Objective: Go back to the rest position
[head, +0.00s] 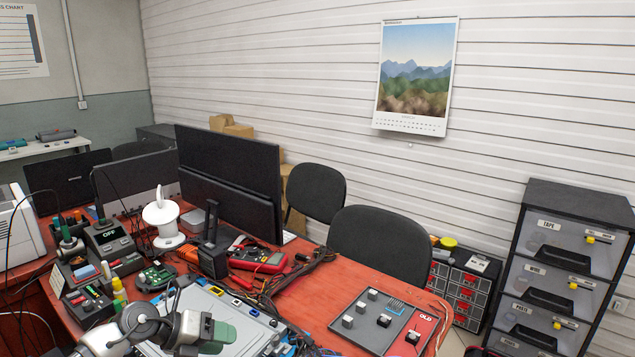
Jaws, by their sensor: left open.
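My left gripper (215,333) is low in the picture, at the end of my pale grey arm, which comes in from the bottom left. It is open, with no held object visible between its jaws. It is in front of a silver flat unit (245,308) with coloured ports along its edge, and hides part of it. Whether it touches the unit cannot be told. No coolant hose can be made out clearly. My right gripper is not in view.
A dark tray (342,322) with small grey blocks and a red "OLD" section lies on the red table (322,290). Monitors (228,165), a multimeter (258,258) and cables crowd the table. Chairs (380,240) stand behind it; a drawer cabinet (575,205) stands right.

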